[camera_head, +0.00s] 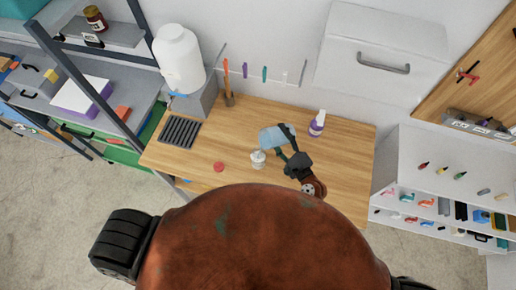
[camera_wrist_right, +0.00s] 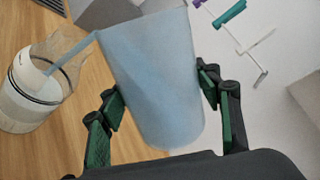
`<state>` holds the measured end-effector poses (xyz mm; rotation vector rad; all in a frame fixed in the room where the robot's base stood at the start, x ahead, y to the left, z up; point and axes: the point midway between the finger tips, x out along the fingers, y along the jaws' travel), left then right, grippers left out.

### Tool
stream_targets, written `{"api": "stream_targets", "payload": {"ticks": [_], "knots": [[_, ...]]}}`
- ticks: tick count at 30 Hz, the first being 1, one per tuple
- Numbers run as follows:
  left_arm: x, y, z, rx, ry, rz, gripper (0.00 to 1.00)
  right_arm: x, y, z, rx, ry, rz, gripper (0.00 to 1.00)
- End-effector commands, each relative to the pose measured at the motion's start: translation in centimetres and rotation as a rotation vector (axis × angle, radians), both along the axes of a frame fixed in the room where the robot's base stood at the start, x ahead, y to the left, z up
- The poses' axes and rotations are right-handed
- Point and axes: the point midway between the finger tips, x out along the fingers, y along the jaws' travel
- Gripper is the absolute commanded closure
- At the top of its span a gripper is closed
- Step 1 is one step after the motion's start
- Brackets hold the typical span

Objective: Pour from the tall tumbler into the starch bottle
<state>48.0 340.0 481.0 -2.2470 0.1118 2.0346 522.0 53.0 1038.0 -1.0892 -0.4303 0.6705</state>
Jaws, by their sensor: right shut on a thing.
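The tall blue tumbler (camera_head: 275,138) is held by my right gripper (camera_head: 287,145) above the wooden table, tipped toward the left. In the right wrist view the tumbler (camera_wrist_right: 155,75) sits between the two green-padded fingers of the right gripper (camera_wrist_right: 163,98). A pale blue strip, which looks like a stream, runs from its rim toward a clear open bottle (camera_wrist_right: 30,95) with whitish contents. This bottle, apparently the starch bottle, stands upright on the table in the head view (camera_head: 258,160), just below and left of the tumbler. My left gripper is not in view.
A small red disc (camera_head: 219,167) lies left of the clear bottle. A purple bottle with a white top (camera_head: 317,124) stands behind right on the table (camera_head: 345,150). A dark slotted tray (camera_head: 180,131) is at the left; a large white jug (camera_head: 179,60) stands behind it.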

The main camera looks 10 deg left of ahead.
Motion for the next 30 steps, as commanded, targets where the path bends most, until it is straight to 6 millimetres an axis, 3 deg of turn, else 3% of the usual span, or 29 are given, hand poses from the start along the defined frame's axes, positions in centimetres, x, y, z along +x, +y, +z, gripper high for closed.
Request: {"api": "stream_targets", "payload": {"ticks": [30], "knots": [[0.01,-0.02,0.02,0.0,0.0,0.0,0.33,-0.03,0.06,0.52,-0.033,-0.035,0.0,0.83]]}}
